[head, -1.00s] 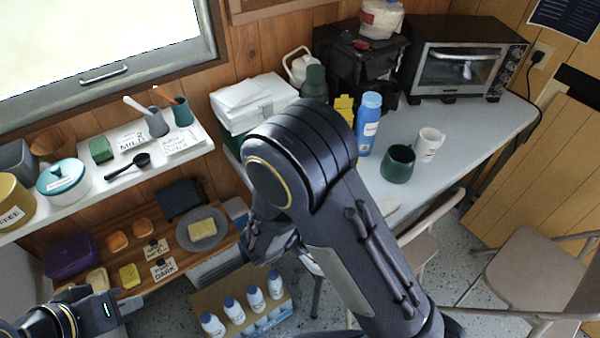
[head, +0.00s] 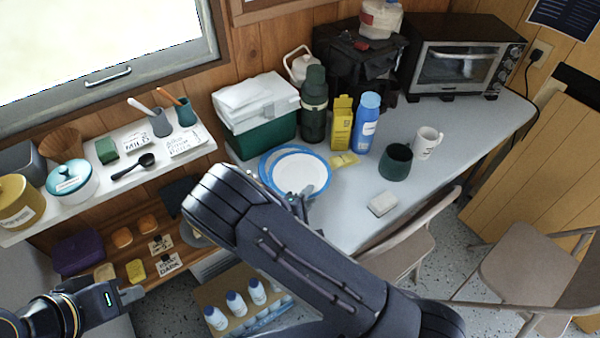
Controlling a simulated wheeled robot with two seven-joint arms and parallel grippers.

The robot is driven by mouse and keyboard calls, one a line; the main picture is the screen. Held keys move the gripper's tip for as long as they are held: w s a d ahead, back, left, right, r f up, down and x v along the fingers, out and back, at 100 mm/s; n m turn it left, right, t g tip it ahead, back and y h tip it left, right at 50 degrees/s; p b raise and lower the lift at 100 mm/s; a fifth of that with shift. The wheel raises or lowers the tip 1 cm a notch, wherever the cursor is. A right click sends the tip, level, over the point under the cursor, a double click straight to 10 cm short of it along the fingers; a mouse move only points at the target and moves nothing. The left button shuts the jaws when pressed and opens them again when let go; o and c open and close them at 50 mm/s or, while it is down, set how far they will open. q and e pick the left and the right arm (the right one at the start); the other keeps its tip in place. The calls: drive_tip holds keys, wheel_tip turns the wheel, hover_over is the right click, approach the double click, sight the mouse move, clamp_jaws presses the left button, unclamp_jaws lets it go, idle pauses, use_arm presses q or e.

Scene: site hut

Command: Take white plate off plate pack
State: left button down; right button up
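A round white plate (head: 300,173) lies on the grey-white table, over blue-rimmed plates of the plate pack (head: 268,164). The white face sits toward the right of the blue rim. My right gripper (head: 304,194) is at the front edge of the plates, low and close to the white plate. Its fingers are small and partly hidden by my arm, so I cannot tell whether they are open or touch the plate. My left gripper (head: 135,293) is at the lower left, away from the plates, in front of the lower shelf. Its finger gap is unclear.
A green cooler (head: 262,125) stands behind the plates. A dark green flask (head: 314,110), yellow box (head: 341,122) and blue bottle (head: 365,125) stand behind right. Yellow packets (head: 344,159) lie beside the plates.

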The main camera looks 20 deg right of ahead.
drive_tip(key=shift+w+d, duration=0.1)
drive_tip(key=shift+w, duration=0.05)
clamp_jaws()
idle(0.4)
